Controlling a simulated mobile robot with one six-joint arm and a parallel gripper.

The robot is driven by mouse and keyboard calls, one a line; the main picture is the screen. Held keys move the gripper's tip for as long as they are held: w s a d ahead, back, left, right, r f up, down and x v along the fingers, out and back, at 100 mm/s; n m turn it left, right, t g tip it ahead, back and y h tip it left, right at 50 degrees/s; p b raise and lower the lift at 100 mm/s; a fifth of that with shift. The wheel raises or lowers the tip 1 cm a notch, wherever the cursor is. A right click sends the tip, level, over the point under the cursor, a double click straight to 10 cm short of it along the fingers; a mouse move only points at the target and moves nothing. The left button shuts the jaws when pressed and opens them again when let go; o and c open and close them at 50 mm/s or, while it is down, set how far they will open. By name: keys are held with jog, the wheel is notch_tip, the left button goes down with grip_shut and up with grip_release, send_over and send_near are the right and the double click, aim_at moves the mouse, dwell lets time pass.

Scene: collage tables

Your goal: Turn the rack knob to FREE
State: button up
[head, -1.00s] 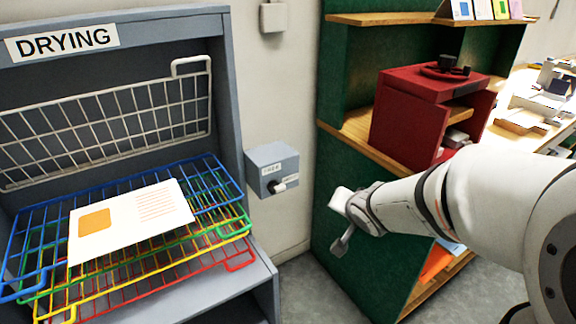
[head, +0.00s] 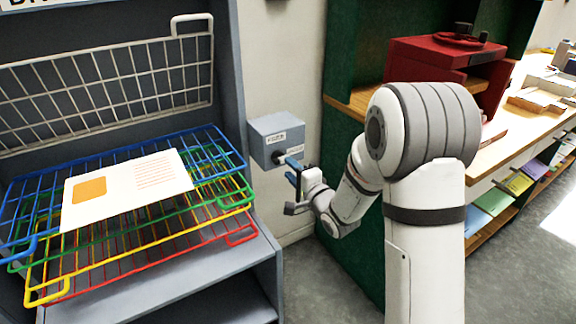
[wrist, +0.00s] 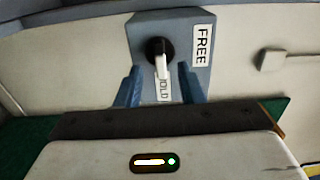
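The knob box (head: 262,152) is grey-blue and fixed to the wall right of the drying rack (head: 225,75). In the wrist view the rack knob (wrist: 154,47) is black with a white pointer (wrist: 162,68). The pointer is aimed at the HOLD label (wrist: 164,88); the FREE label (wrist: 202,45) is a quarter turn to the side. My gripper (wrist: 160,88) is open, its blue fingers apart on either side of the pointer's line. In the head view my gripper (head: 294,168) is close in front of the box and partly hides the knob; contact cannot be told.
Coloured wire shelves (head: 215,190) holding a printed sheet (head: 130,188) stick out left of the box. A green cabinet (head: 345,70) with a red unit (head: 440,60) stands to the right. Bare wall (head: 265,80) lies around the box.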

aim_at(283, 162)
jog(key=shift+x, duration=1.9)
